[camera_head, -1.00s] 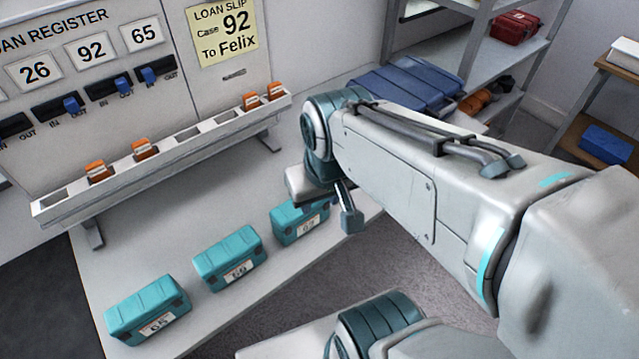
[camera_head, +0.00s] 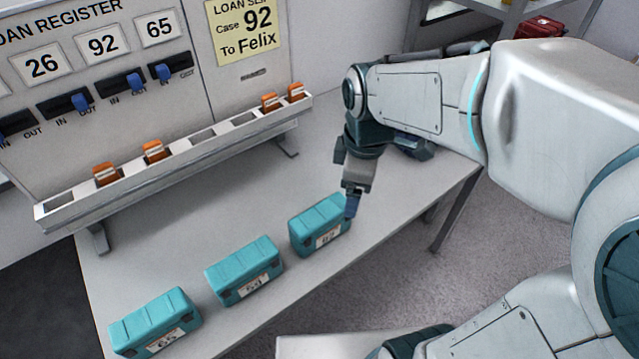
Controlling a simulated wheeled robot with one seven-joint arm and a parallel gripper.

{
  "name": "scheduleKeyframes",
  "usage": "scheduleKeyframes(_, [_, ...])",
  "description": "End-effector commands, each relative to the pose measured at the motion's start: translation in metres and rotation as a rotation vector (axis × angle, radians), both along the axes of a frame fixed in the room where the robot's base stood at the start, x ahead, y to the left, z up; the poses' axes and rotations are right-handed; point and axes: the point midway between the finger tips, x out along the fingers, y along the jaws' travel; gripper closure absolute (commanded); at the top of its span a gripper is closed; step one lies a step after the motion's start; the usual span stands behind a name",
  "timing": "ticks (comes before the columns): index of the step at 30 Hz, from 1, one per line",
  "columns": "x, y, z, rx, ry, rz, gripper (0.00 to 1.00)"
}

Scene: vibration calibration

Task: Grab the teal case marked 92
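Three teal cases stand in a slanting row on the grey table (camera_head: 190,228). The nearest, leftmost case (camera_head: 152,318) has a label that seems to read 65. The middle case (camera_head: 242,264) has a label too blurred to read surely. The rightmost case (camera_head: 316,220) has a small label that may read 92, but I cannot be sure. My gripper (camera_head: 352,206) points down at the right end of the rightmost case, overlapping it in the picture. I cannot tell whether it touches the case. Its fingers line up from this side, so their opening is hidden.
A loan register board (camera_head: 100,80) with numbers and blue sliders stands behind the table. A loan slip (camera_head: 245,32) reads Case 92, To Felix. A rack (camera_head: 180,160) with several orange tags runs along the back. The table is clear between rack and cases.

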Motion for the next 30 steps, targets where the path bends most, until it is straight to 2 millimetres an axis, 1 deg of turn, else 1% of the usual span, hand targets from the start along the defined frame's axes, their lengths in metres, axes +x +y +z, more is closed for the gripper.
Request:
scheduleKeyframes(1, [0.008, 0.009, -0.012, -0.014, 0.018, 0.123, 0.17])
scheduleKeyframes(6, [0.029, 0.035, -0.034, -0.049, 0.058, 0.521, 0.17])
scheduleKeyframes(9, [0.038, 0.047, -0.044, -0.060, 0.075, 0.694, 0.17])
scheduleKeyframes(12, [0.042, 0.054, -0.051, -0.066, 0.086, 0.809, 0.17])
scheduleKeyframes(17, [0.045, 0.059, -0.061, -0.068, 0.094, 0.887, 0.17])
scheduleKeyframes(20, [0.045, 0.059, -0.078, -0.068, 0.099, 0.892, 0.17])
scheduleKeyframes(24, [0.045, 0.059, -0.106, -0.068, 0.098, 0.889, 0.17])
scheduleKeyframes(27, [0.045, 0.059, -0.124, -0.068, 0.097, 0.889, 0.17])
scheduleKeyframes(30, [0.045, 0.060, -0.135, -0.068, 0.094, 0.888, 0.17])
